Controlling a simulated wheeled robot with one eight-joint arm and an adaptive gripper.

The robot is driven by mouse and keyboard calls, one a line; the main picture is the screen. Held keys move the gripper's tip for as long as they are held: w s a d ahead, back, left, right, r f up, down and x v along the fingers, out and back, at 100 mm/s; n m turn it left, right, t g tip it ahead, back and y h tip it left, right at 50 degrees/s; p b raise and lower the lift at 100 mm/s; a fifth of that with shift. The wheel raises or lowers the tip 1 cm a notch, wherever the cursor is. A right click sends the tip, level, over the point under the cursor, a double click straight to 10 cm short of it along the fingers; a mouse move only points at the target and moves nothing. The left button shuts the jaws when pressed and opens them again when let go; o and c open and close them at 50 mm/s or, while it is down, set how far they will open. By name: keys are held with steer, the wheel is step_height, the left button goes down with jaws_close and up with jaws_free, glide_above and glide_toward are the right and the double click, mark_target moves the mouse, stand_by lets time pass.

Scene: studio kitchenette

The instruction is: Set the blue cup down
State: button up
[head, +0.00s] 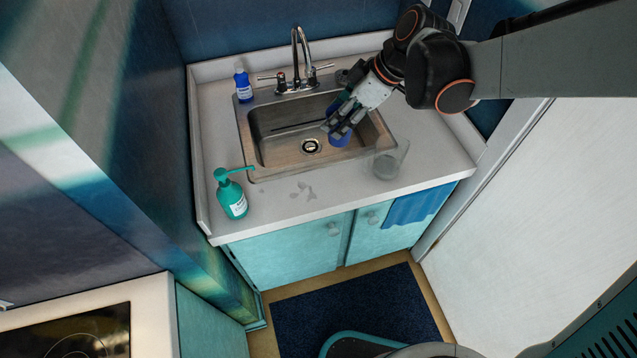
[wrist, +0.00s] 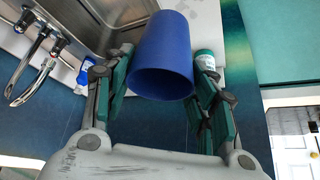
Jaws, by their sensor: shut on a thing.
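The blue cup (head: 338,139) is in my gripper (head: 343,122), above the right part of the sink basin. My fingers and hand hide part of it in the head view. In the wrist view, the blue cup (wrist: 163,50) sits between the two fingers of my gripper (wrist: 165,62), one on each side. A round end of the cup faces the wrist camera. The head view does not show clearly how far above the basin the cup is.
The steel sink (head: 270,118) has a faucet (head: 297,65) behind it. A clear glass (head: 390,160) stands on the counter at the right front. A teal soap pump (head: 232,197) is at left front, a blue bottle (head: 243,84) at back left. The front counter between pump and glass is mostly free.

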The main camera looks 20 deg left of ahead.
mark_target(344, 141)
steer(key=shift+s+a+r+n+g, duration=0.2)
steer(key=shift+s+a+n, duration=0.1)
steer(key=shift+a, duration=0.15)
steer(key=shift+s+a+r+n+g, duration=0.1)
steer(key=shift+s+a+r+n, duration=0.1)
steer(key=shift+a+n, duration=0.15)
steer(key=shift+s+a+f, duration=0.1)
steer(key=shift+a+f, duration=0.05)
steer(key=shift+f, duration=0.2)
step_height(344, 141, down, 19)
steer(key=b, duration=0.6)
steer(key=shift+f+b, duration=0.2)
steer(key=shift+b, duration=0.1)
steer(key=o, duration=1.1)
steer(key=shift+o, duration=0.2)
steer(key=shift+r, duration=0.3)
steer(key=p+v, duration=0.4)
steer(key=v, duration=0.7)
steer(key=shift+d+r, duration=0.25)
steer(key=shift+r, duration=0.05)
